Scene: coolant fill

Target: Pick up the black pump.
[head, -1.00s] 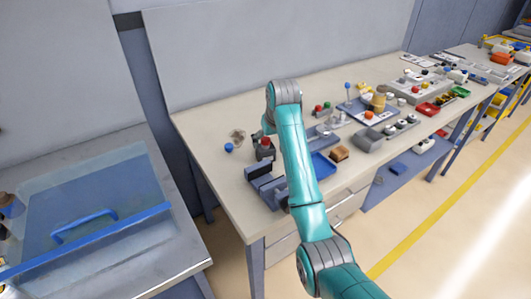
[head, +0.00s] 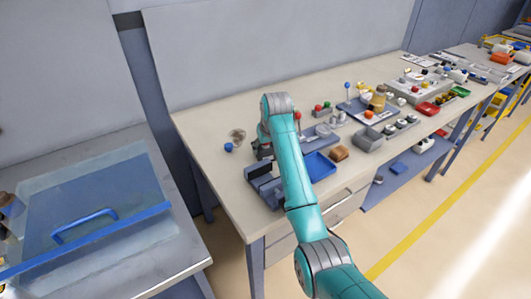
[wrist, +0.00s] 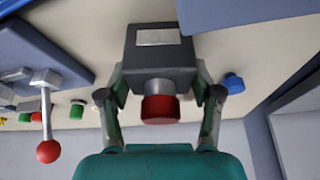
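The black pump (wrist: 160,68) is a dark block with a pale label and a red cap (wrist: 160,108), standing on the bench in the wrist view. In the head view the pump (head: 263,150) is partly hidden by my arm. The fingers look open, close to the pump's sides; any contact is hard to make out.
A blue knob (wrist: 232,83) lies just right of the fingers in the wrist view. A lever with a red ball (wrist: 47,150) stands to the left. A blue tray (head: 320,165) and a grey slotted block (head: 264,187) are close by on the bench (head: 205,135).

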